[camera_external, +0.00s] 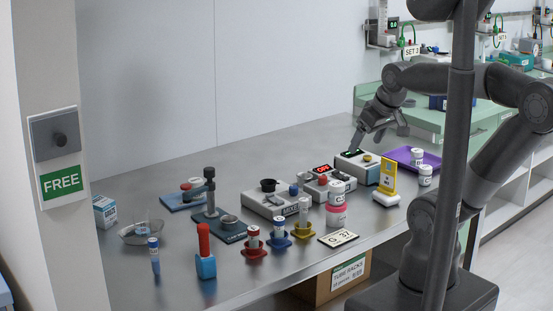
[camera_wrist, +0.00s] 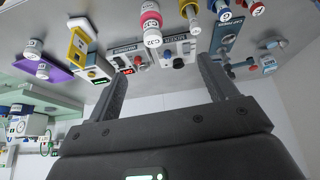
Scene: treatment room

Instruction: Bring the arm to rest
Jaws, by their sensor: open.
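My arm is bent over the far right part of the metal table (camera_external: 150,270) in the external view. My gripper (camera_external: 377,142) hangs from it above the white device with a green display (camera_external: 356,163). Its exact height above the device is hard to tell. In the wrist view my gripper (camera_wrist: 162,70) has its two dark fingers wide apart, with nothing held between them. The table's things show upside down beyond the fingers.
A purple tray (camera_external: 401,155) with white jars, a yellow stand (camera_external: 387,178) and a red-display device (camera_external: 325,184) stand close to my gripper. The table's back left is clear.

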